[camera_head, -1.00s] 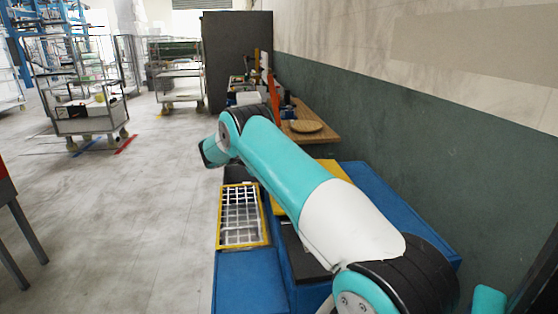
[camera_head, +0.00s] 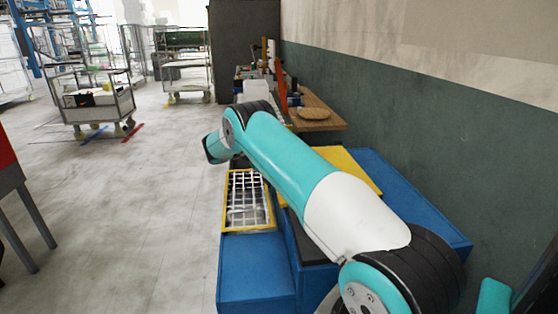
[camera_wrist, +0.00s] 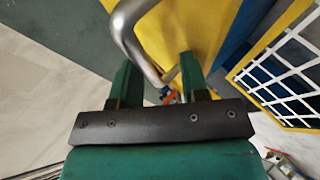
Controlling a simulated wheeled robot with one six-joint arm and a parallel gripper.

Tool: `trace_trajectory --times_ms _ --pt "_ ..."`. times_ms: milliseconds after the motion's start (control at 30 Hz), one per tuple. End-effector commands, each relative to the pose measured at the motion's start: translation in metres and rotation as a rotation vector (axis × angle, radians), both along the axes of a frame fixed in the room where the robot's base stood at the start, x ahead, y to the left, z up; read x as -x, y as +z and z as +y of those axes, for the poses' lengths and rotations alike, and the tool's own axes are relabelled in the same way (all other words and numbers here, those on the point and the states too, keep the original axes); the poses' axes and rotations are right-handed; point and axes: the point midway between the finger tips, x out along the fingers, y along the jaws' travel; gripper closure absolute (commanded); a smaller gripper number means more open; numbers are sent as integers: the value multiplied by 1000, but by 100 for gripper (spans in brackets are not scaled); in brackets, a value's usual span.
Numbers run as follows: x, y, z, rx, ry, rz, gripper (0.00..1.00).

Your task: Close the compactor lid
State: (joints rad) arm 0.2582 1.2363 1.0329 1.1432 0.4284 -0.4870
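The compactor (camera_head: 257,268) is a blue machine at the lower middle of the head view, partly behind my arm. A yellow panel (camera_head: 353,168) on it, probably its lid, shows behind my arm; how far it is open I cannot tell. In the wrist view a yellow surface (camera_wrist: 205,30) fills the top middle, with a bent metal bar handle (camera_wrist: 128,28) in front of it. My gripper (camera_wrist: 158,64) has its two green fingers apart, with the handle passing between or just beyond them. Contact is not clear. The fingers are hidden in the head view.
A yellow-framed white grid (camera_head: 249,229) lies on the machine's left side; a similar grid is at the right of the wrist view (camera_wrist: 285,72). A wooden table (camera_head: 325,122) stands beyond, along the green wall. Wheeled cages (camera_head: 97,110) stand far left.

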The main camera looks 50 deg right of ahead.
Motion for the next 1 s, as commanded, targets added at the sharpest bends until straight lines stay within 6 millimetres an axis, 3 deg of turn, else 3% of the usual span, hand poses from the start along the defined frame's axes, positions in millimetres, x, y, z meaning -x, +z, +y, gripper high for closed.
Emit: trace_trajectory --times_ms 33,233,367,800,1000 --pt "0 -13 4 -21 9 15 60" --pt "1 -11 4 -21 8 15 60" --pt "-3 -4 17 -19 11 13 60" --pt "-23 65 100 -6 6 -2 60" --pt "-29 94 129 -3 4 -1 60"
